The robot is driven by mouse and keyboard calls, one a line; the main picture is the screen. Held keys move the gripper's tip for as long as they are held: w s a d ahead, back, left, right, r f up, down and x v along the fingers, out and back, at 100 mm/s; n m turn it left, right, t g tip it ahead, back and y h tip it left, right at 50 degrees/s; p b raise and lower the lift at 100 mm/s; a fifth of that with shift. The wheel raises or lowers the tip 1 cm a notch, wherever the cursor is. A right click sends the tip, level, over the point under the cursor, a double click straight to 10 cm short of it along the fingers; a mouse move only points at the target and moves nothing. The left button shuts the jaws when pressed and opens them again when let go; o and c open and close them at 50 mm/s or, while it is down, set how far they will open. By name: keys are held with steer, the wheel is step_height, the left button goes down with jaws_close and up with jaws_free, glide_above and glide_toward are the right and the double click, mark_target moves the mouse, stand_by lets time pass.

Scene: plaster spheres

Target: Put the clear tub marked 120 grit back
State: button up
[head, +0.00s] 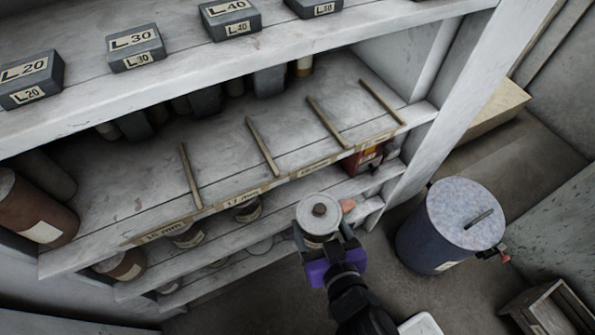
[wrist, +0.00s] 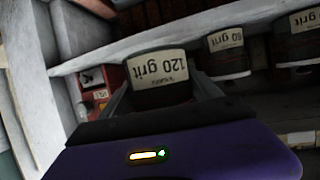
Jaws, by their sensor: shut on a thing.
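The clear tub marked 120 grit shows in the head view (head: 319,217) from above, with a pale round lid and a brown knob. It also shows in the wrist view (wrist: 158,68), where its label reads upside down. My gripper (head: 325,240) is shut on the tub, with a finger on each side. It holds the tub in front of the lower shelves (head: 240,243) of the white rack. Other labelled grit tubs (wrist: 228,42) stand on a shelf in the wrist view; their numbers are hard to read.
A red container (head: 364,160) sits on the shelf near the right post. A blue-grey bin with a speckled lid (head: 465,213) stands on the floor to the right. Wooden dividers (head: 262,147) and grey L-marked blocks (head: 135,47) are on shelves above. A wooden crate (head: 553,312) is at lower right.

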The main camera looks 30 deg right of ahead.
mark_target(313, 208)
steer(key=w+d, duration=0.1)
steer(key=w, duration=0.4)
steer(key=w+d, duration=0.1)
steer(key=w, duration=0.3)
steer(key=w+d+b, duration=0.1)
steer(key=w, duration=0.4)
steer(key=shift+w, duration=0.3)
steer(key=shift+f+b, duration=0.75)
steer(key=shift+f, duration=1.05)
steer(key=shift+r, duration=0.1)
steer(key=o, duration=1.5)
steer(key=p+v, duration=0.2)
steer(key=v, duration=1)
steer(key=shift+r, duration=0.1)
steer(key=shift+a, duration=0.1)
